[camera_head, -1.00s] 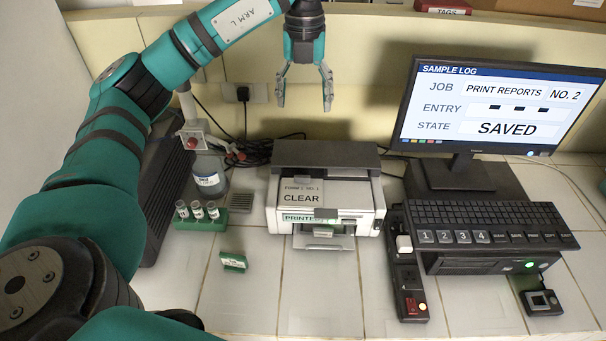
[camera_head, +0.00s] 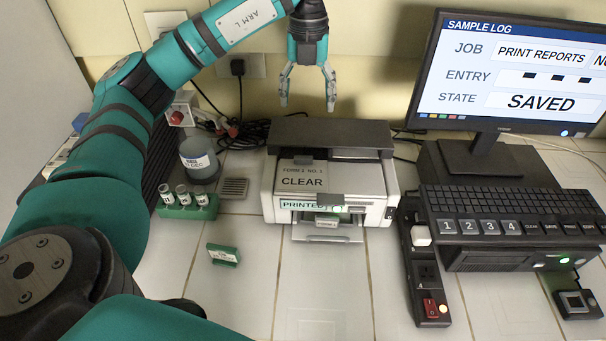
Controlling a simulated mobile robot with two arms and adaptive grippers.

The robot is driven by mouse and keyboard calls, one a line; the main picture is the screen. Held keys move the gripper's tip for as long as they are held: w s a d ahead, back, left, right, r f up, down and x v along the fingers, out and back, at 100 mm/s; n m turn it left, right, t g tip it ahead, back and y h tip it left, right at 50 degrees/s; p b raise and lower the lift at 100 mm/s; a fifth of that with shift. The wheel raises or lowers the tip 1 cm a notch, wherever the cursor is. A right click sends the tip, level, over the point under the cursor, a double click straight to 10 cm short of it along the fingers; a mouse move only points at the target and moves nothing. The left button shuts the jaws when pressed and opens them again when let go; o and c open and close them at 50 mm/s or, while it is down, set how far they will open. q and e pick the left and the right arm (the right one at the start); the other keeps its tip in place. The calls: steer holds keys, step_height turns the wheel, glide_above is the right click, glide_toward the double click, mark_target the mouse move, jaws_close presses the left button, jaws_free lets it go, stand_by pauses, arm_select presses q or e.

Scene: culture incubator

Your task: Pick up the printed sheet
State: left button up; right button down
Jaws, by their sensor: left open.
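The printer (camera_head: 380,207) stands on the tiled bench in the middle of the view, with a dark top at the back. A sheet (camera_head: 303,170) on its top reads "FORM 2 NO. 1" and "CLEAR". A green-lettered label reading "PRINTED" shows on its front, above a small output tray (camera_head: 328,238). My right gripper is out of view.
A monitor (camera_head: 520,75) reading "SAVED" stands at the right, behind a keyboard (camera_head: 515,207) and a power strip (camera_head: 425,275). A bottle (camera_head: 199,160) and a green vial rack (camera_head: 188,207) stand left of the printer. A small green block (camera_head: 223,255) lies in front. The front tiles are mostly clear.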

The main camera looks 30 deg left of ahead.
arm_select(q)
steer(key=p, duration=0.3)
glide_above(303, 157)
steer(key=f, duration=1)
steer(key=shift+w+d+f, duration=0.1)
steer(key=shift+w+d, duration=0.1)
steer(key=shift+d, duration=0.1)
steer(key=f, duration=0.1)
steer(key=f+p, duration=0.1)
steer(key=f, duration=0.1)
steer(key=f+p, duration=0.1)
steer(key=shift+s+a+f, duration=0.25)
steer(key=shift+s+f, duration=0.05)
steer(key=shift+f, duration=0.45)
steer(key=shift+c, duration=0.4)
steer(key=c, duration=0.9)
steer(key=shift+c, duration=0.3)
steer(key=shift+r, duration=0.2)
